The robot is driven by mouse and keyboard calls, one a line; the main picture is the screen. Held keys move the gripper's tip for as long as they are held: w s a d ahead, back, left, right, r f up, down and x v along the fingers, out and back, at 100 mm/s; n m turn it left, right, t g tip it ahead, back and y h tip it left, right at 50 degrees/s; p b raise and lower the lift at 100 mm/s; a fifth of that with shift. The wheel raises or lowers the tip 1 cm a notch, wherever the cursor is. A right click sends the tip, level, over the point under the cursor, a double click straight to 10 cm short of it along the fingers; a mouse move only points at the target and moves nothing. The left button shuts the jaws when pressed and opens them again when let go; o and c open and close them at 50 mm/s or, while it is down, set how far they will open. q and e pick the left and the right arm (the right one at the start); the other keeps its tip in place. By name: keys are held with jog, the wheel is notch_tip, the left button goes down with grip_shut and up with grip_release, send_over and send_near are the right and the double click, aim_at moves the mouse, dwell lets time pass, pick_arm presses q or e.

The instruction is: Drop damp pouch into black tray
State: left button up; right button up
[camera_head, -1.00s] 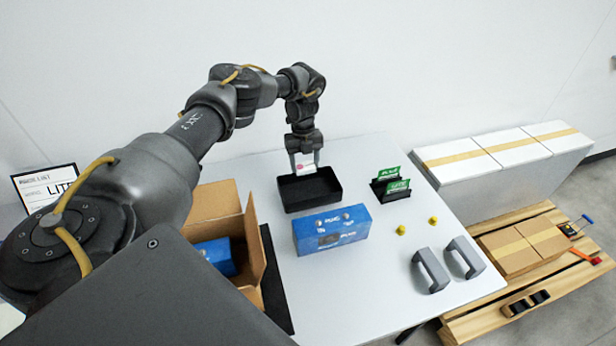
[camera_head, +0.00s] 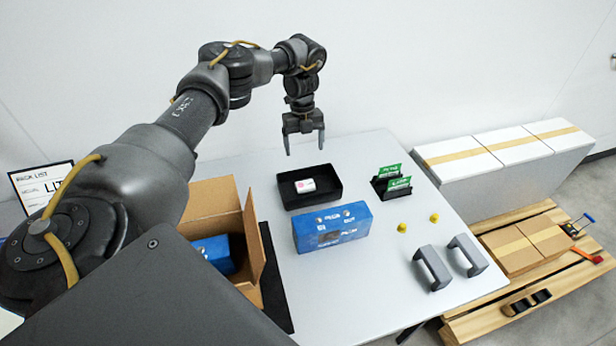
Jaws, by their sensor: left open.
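The damp pouch (camera_head: 305,186), small and white with a red mark, lies flat inside the black tray (camera_head: 327,200) on the grey table. My left gripper (camera_head: 304,148) is open and empty above the tray's back edge, its two fingers pointing down and apart from the pouch. My right gripper is not in view.
A blue box (camera_head: 331,229) stands just in front of the tray. An open cardboard box (camera_head: 252,250) holding a blue item is at the left. Green cards in a black holder (camera_head: 391,186), yellow knobs (camera_head: 402,228) and grey handles (camera_head: 432,268) are at the right.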

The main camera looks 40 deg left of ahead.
pick_arm(q)
jog(key=r, duration=0.5)
jog(key=shift+w+a+r+p, duration=0.2)
jog(key=shift+a+p, duration=0.1)
jog(key=shift+p, duration=0.05)
